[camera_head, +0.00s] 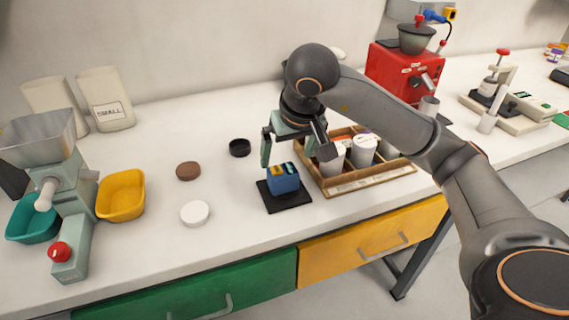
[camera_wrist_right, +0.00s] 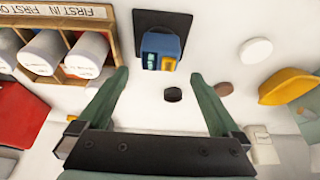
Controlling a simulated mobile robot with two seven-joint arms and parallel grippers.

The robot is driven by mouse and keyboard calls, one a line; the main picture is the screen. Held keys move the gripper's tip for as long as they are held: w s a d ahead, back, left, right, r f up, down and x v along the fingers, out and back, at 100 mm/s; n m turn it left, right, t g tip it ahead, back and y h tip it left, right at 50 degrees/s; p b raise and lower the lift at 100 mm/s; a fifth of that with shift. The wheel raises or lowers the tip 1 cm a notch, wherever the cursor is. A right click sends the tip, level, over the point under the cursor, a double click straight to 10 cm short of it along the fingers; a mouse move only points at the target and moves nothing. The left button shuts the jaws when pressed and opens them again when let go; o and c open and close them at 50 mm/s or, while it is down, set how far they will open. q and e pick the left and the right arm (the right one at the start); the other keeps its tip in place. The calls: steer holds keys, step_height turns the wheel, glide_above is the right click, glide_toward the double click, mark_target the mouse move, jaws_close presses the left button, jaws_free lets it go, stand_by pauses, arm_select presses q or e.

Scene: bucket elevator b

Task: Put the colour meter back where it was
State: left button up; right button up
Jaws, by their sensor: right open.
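A small blue block-shaped device (camera_head: 284,180), with a teal and a yellow patch on it, looks like the colour meter. It stands on a black square pad (camera_head: 292,203) on the white bench. In the right wrist view the device (camera_wrist_right: 160,47) shows beyond the fingertips, on its pad (camera_wrist_right: 145,17). My right gripper (camera_head: 288,156) is open and empty, just above and behind the device, with its fingers apart. In the wrist view the open fingers (camera_wrist_right: 159,75) frame the space in front of the device. My left gripper is not in view.
A wooden tray (camera_head: 372,183) of white cups stands close to the right of the pad. Left lie a black ring (camera_head: 240,147), a brown disc (camera_head: 188,171) and a white disc (camera_head: 195,213). A yellow bin (camera_head: 121,196) and red machine (camera_head: 390,72) stand farther off.

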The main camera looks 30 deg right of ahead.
steer(key=shift+v, duration=1.85)
